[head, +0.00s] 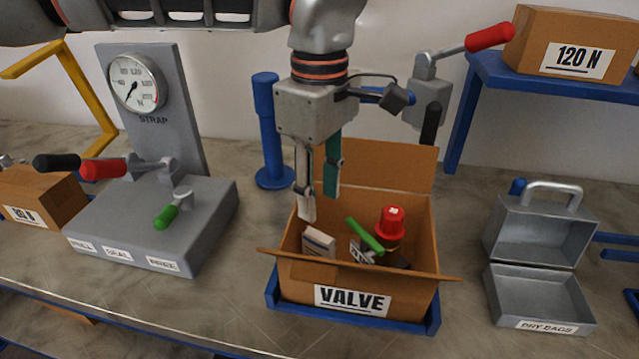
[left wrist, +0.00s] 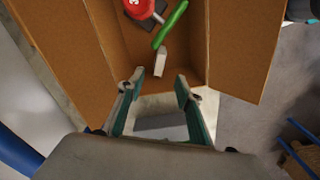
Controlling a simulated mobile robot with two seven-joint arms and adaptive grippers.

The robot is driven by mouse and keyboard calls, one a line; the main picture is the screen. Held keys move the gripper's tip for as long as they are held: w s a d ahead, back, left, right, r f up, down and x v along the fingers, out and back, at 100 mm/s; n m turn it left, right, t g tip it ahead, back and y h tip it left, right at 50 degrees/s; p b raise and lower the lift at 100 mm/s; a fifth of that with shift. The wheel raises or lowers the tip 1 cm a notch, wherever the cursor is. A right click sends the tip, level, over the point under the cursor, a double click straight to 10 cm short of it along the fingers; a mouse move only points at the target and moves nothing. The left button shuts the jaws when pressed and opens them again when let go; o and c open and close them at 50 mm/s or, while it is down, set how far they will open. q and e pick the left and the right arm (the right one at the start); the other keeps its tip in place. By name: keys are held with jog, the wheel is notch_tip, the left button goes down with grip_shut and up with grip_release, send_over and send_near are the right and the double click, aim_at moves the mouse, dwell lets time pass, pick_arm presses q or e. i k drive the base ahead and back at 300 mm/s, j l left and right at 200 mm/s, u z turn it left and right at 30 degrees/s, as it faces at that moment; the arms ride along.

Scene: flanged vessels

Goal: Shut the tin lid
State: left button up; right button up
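The grey metal tin (head: 540,300), labelled DRY BAGS, stands at the right of the bench in the head view. Its lid (head: 540,232) is open, raised at the back with its hollow inside facing forward. A pale handle (head: 553,188) shows at the lid's top. The inside of the tin looks empty. My left gripper (head: 319,206) is open and empty, pointing down over the cardboard VALVE box, well to the left of the tin. In the left wrist view its fingers (left wrist: 159,78) are apart, and the tin is not seen. My right gripper is not in view.
The open VALVE box (head: 300,272) holds a red-capped item (head: 391,222), a green rod (head: 365,235) and small blocks. A gauge stand (head: 150,120) with clamps is at left. A blue shelf (head: 560,85) with a 120 N box (head: 575,35) overhangs behind right.

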aim_at(523, 229)
jog(key=k+j, duration=0.15)
jog(key=j, duration=0.25)
jog(key=k+j, duration=0.2)
jog(key=j, duration=0.15)
jog(key=k+j, duration=0.15)
jog(key=j, duration=0.25)
jog(key=k+j, duration=0.15)
jog(key=j, duration=0.2)
jog(key=k+j, duration=0.15)
jog(key=j, duration=0.25)
